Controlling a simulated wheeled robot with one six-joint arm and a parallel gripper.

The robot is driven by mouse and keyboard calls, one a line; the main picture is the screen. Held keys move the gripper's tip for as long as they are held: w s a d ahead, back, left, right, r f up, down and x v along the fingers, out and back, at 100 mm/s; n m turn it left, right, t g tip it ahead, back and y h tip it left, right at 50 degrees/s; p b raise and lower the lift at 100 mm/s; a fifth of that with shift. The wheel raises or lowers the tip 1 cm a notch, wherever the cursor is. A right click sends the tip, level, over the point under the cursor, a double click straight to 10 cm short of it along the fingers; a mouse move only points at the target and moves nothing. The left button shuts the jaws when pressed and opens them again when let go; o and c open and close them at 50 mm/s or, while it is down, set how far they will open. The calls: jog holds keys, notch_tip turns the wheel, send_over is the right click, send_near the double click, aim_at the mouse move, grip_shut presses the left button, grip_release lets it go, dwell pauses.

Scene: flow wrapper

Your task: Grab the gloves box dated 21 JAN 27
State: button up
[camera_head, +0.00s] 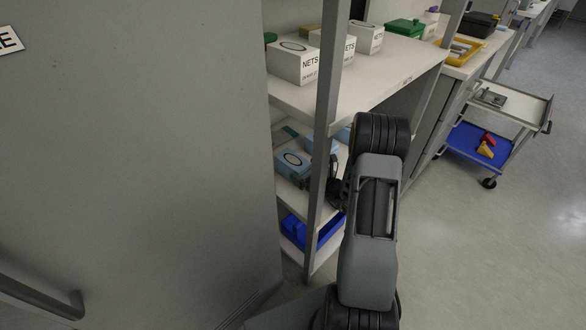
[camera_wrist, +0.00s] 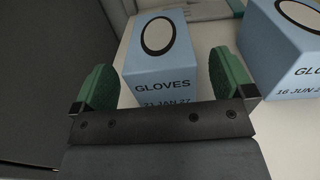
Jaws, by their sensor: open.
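A light blue gloves box (camera_wrist: 160,72) with an oval opening on top lies straight ahead in the wrist view. Its front reads GLOVES and 21 JAN 27, with the date partly cut off by my gripper's body. My gripper (camera_wrist: 164,85) is open, with a green pad on each side of this box and nothing clamped. A second blue gloves box (camera_wrist: 285,50), dated 16 JUN, stands to the right. In the head view, a blue box (camera_head: 293,162) shows on the middle shelf, left of my arm; my gripper is mostly hidden there behind a post.
A shelf post (camera_head: 328,120) stands close to my arm. The upper shelf (camera_head: 370,85) holds white NETS boxes (camera_head: 297,62). A blue bin (camera_head: 296,230) sits on the lower shelf. A cart (camera_head: 512,103) stands at the right, with open floor before it.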

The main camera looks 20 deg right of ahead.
aim_at(297, 165)
jog(key=shift+b+x, duration=0.45)
jog(key=shift+x, duration=1.65)
jog(key=shift+f, duration=0.1)
jog(key=shift+c, duration=0.4)
jog(key=c, duration=0.9)
